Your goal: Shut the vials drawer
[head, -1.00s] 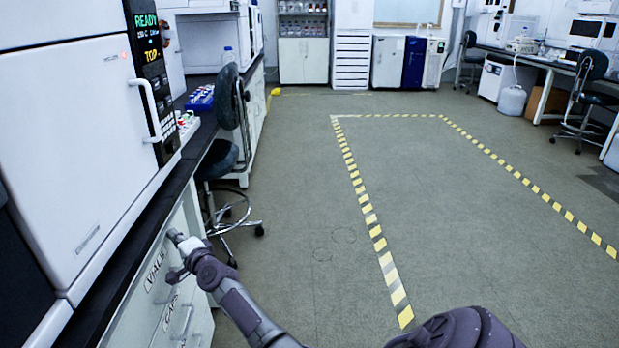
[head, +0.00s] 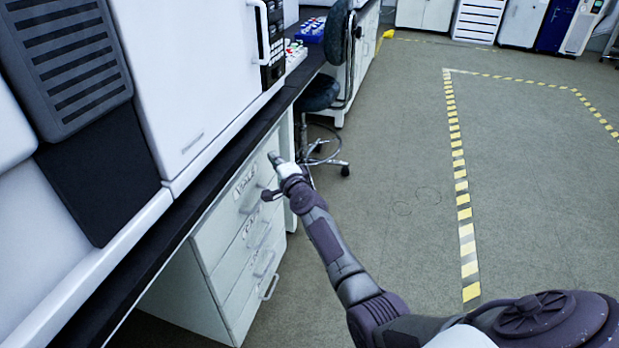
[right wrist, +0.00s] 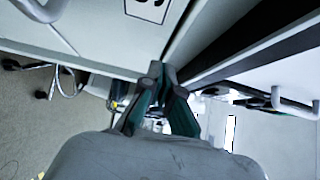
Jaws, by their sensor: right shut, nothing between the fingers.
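The vials drawer (head: 222,214) is the top white drawer under the bench in the head view, with a lettered label and a bar handle. Its front looks about level with the drawers below; a small gap cannot be told. My right gripper (head: 275,160) is shut and empty at the far upper end of that front, near the bench edge; contact cannot be told. In the right wrist view the dark fingers (right wrist: 166,82) are together beside a white labelled front (right wrist: 100,30). My left gripper is not in view.
The black bench top (head: 210,172) runs above the drawers and carries a large white instrument (head: 190,75). A chair (head: 320,92) stands beyond the drawers. More drawers (head: 235,300) lie below. The floor (head: 400,240) to the right is clear.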

